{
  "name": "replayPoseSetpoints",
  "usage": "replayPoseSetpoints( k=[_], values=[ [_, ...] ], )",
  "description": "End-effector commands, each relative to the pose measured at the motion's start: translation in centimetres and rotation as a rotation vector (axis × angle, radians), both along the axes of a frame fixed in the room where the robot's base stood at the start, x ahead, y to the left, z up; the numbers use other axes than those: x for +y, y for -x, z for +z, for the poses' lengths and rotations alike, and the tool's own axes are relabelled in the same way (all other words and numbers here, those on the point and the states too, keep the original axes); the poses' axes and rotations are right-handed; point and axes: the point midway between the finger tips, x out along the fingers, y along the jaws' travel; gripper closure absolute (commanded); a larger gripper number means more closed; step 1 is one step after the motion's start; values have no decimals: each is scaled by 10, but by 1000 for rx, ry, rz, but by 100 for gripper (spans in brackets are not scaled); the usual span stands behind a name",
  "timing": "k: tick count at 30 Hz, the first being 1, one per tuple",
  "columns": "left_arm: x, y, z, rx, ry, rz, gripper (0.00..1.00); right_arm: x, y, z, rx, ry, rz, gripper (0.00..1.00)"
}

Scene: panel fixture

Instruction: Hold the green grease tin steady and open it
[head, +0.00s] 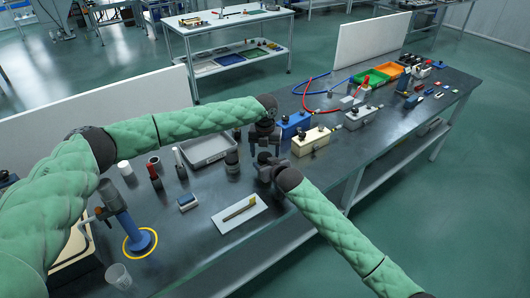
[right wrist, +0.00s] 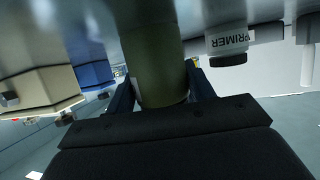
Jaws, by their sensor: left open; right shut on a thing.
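The green grease tin (right wrist: 155,60) is a dull olive cylinder, seen close up and upside down in the right wrist view. My right gripper (right wrist: 160,92) has one dark finger on each side of it and is shut on it. In the head view the tin is hidden among the grippers, and my right gripper (head: 266,163) reaches in from the lower right. My left gripper (head: 262,146) is open, just above and behind the right one. Whether it touches the tin cannot be told. The state of the lid cannot be made out.
A blue box (head: 295,124) and a cream box (head: 310,141) stand close on the right. A container marked PRIMER (right wrist: 227,40) is close beside the tin. A grey tray (head: 207,149) lies left. A white sheet with a brush (head: 239,213) lies in front, near the bench edge.

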Motion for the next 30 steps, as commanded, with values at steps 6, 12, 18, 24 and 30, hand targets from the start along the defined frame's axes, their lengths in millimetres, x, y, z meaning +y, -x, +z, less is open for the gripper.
replayPoseSetpoints(
  k=[6, 12, 18, 24, 30],
  values=[
    [0, 0, 4, 0, 0, 0, 30, 0, 0, 0, 0, 0, 0, 100],
    [0, 0, 24, -1, 1, 0, 30, 0, 0, 0, 0, 0, 0, 100],
    [0, 0, 44, -1, 0, 0, 30, 0, 0, 0, 0, 0, 0, 100],
    [0, 0, 45, 0, 0, 0, 30, 0, 0, 0, 0, 0, 0, 100],
    [0, 0, 45, 0, 0, 0, 30, 0, 0, 0, 0, 0, 0, 21]
  ],
)
